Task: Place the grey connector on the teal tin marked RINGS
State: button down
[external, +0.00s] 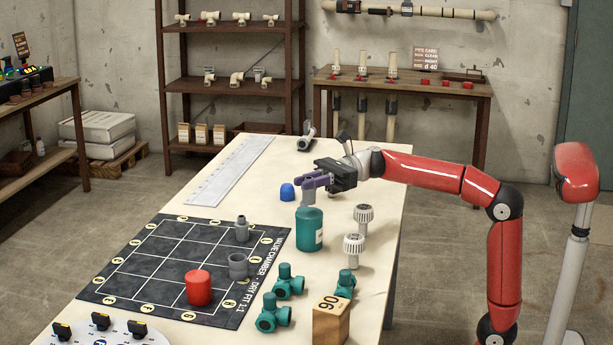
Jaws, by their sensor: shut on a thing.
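The teal tin (309,232) stands upright on the table, right of the dark mat, with a pale label on its side that is too small to read. My gripper (312,182) has purple fingers and reaches in from the right, directly over the tin. It is shut on a grey connector (308,198), whose lower part shows below the fingers at the tin's top. I cannot tell whether the connector touches the tin. Two other grey fittings (242,229) (238,265) stand on the mat.
The gridded mat (130,262) also bears a red cylinder (199,288). A blue cap (287,192) sits behind the tin. White ribbed fittings (354,250), teal valves (289,282) and a wooden block marked 90 (331,322) stand nearby. A long ruler (230,171) lies farther back.

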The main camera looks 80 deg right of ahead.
jog(key=shift+f, duration=1.1)
jog(key=shift+f+b, duration=0.2)
jog(key=shift+b, duration=0.1)
jog(key=c, duration=1.4)
grip_release()
jog(key=shift+o, duration=0.2)
jog(key=shift+r, duration=0.15)
jog(key=shift+s+d, duration=0.15)
jog(key=shift+d, duration=0.05)
jog(key=v, duration=1.1)
jog(key=shift+s, duration=0.2)
jog(key=shift+s+d, duration=0.1)
jog(key=shift+d, duration=0.05)
